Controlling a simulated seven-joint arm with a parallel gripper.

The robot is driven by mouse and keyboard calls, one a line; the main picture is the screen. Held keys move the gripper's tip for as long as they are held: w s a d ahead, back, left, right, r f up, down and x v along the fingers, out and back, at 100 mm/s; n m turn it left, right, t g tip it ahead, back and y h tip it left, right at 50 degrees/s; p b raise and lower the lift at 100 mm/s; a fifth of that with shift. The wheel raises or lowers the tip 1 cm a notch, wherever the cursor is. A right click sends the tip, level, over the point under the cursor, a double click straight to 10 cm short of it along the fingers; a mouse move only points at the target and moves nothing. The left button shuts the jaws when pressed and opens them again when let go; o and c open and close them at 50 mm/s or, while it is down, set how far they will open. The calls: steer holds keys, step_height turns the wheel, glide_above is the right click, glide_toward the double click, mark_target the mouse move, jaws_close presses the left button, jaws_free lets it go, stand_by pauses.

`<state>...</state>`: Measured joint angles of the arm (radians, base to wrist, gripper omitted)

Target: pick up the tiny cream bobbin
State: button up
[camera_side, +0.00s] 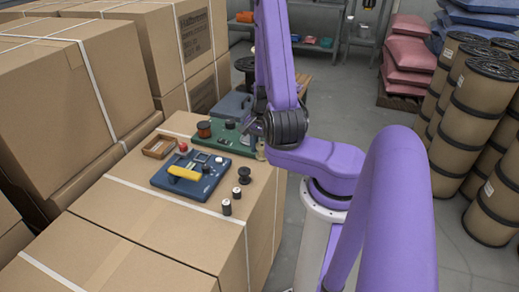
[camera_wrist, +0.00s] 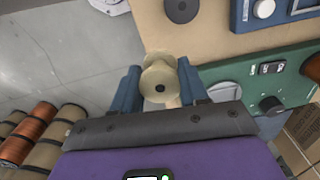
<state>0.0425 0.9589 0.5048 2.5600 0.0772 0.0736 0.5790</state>
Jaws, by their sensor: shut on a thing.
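The tiny cream bobbin (camera_wrist: 160,76) is between the two blue fingers of my gripper (camera_wrist: 160,88) in the wrist view. The fingers are shut on it from both sides. In the side view the bobbin (camera_side: 260,153) shows just under my gripper, at the right edge of the cardboard box top, beside the green panel. My wrist and the arm hide most of the fingers there. I cannot tell whether the bobbin touches the box top.
A green panel (camera_side: 222,138) and a blue panel (camera_side: 205,181) with a yellow handle lie on the cardboard box (camera_side: 135,225). A black spool (camera_side: 244,174) and two small dark cylinders (camera_side: 226,206) stand near them. Large cartons (camera_side: 60,95) rise at the left.

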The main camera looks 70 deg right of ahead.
steer(key=shift+s+a+r, duration=0.3)
steer(key=shift+s+r, duration=0.15)
steer(key=shift+r, duration=0.2)
steer(key=shift+s+a+r, duration=1.9)
steer(key=shift+s+a, duration=0.65)
steer(key=shift+s, duration=0.95)
steer(key=w+d+r, duration=0.4)
steer(key=w+d, duration=0.3)
steer(key=d, duration=0.2)
steer(key=shift+m, duration=0.4)
steer(key=w+d+f, duration=0.4)
steer(key=w, duration=0.1)
steer(key=w+d+f, duration=0.4)
steer(key=d+f, duration=0.1)
steer(key=shift+w, duration=0.4)
steer(key=shift+w+d+f, duration=0.2)
steer(key=shift+d+f, duration=0.05)
steer(key=shift+w+d+f, duration=0.15)
steer(key=shift+f, duration=1.65)
steer(key=shift+f, duration=0.25)
